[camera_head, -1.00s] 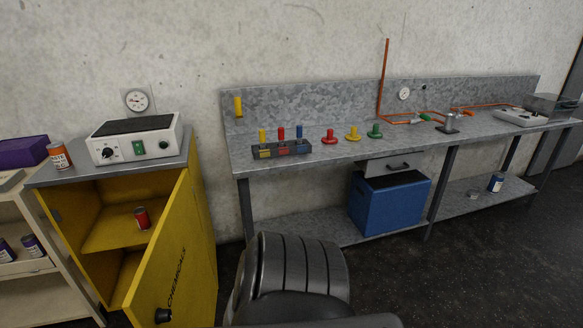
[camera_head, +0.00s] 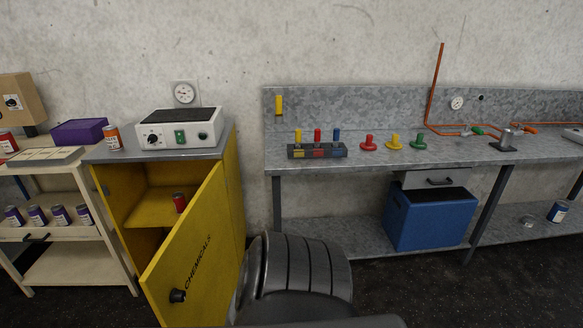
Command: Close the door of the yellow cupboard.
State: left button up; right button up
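The yellow cupboard (camera_head: 236,205) stands left of the middle, under a grey top. Its door (camera_head: 196,255), marked CHEMICALS, is hinged on the right and stands open, swung out toward me. Inside, a red can (camera_head: 180,202) stands on the yellow shelf. Neither of my grippers shows in the view.
A white device (camera_head: 178,130) and an orange-labelled can (camera_head: 113,138) stand on the cupboard top. A cream shelf unit (camera_head: 75,265) with several cans stands at the left. A metal workbench (camera_head: 350,165) with a blue box (camera_head: 430,217) below is at the right. Dark floor lies in front.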

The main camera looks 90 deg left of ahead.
aim_at(198, 257)
jog(key=u, duration=3.55)
jog(key=i, duration=0.5)
jog(key=u, duration=1.7)
jog(key=k, duration=1.45)
jog(key=z, duration=1.65)
jog(key=i, duration=0.35)
